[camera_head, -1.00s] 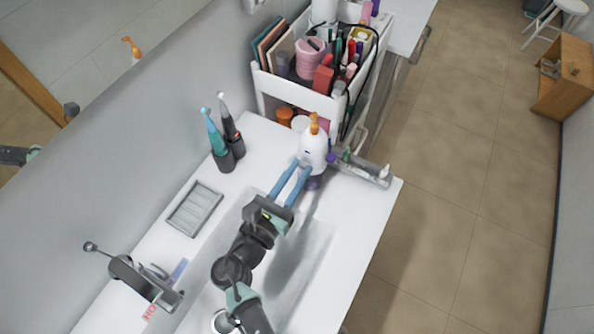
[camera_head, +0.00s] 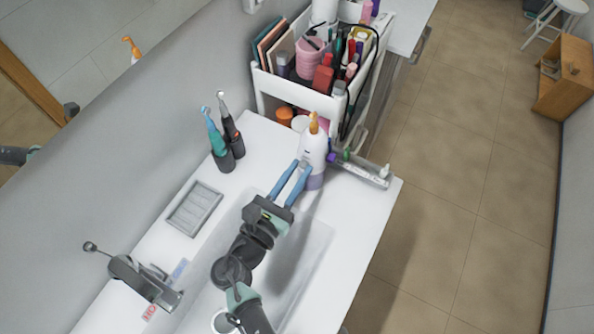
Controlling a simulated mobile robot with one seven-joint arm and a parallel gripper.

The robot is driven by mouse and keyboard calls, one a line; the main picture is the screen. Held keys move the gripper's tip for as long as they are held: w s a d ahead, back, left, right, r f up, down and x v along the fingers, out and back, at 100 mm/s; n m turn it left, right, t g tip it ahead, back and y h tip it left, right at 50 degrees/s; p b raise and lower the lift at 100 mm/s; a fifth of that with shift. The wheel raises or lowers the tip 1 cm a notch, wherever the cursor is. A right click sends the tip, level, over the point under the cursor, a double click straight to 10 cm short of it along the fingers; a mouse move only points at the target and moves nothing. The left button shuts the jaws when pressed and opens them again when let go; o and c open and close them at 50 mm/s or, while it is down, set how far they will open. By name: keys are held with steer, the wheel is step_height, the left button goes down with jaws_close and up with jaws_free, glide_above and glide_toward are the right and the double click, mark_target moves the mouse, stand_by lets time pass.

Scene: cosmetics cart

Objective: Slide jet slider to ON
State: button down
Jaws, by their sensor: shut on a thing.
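A white bottle-shaped device (camera_head: 314,152) with an orange tip and a pale purple base stands upright on the white counter, near the cart. It looks like the thing that carries the jet slider. The slider and its ON mark are too small to make out. My gripper (camera_head: 301,166) reaches from the sink side with two long blue fingers. Their tips are closed together against the near left side of the device, at about mid-height. What exactly lies between the tips is hard to see.
Two electric toothbrushes (camera_head: 229,137) stand by the wall. A grey tray (camera_head: 195,208) lies left of the sink (camera_head: 317,243). A grey holder with small items (camera_head: 361,171) is right of the device. The filled white cart (camera_head: 299,96) stands behind.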

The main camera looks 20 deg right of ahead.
steer(key=shift+f+b, duration=0.45)
steer(key=shift+f, duration=0.4)
steer(key=c, duration=0.7)
jaws_free()
steer(key=b+v, duration=0.2)
steer(key=v, duration=1.1)
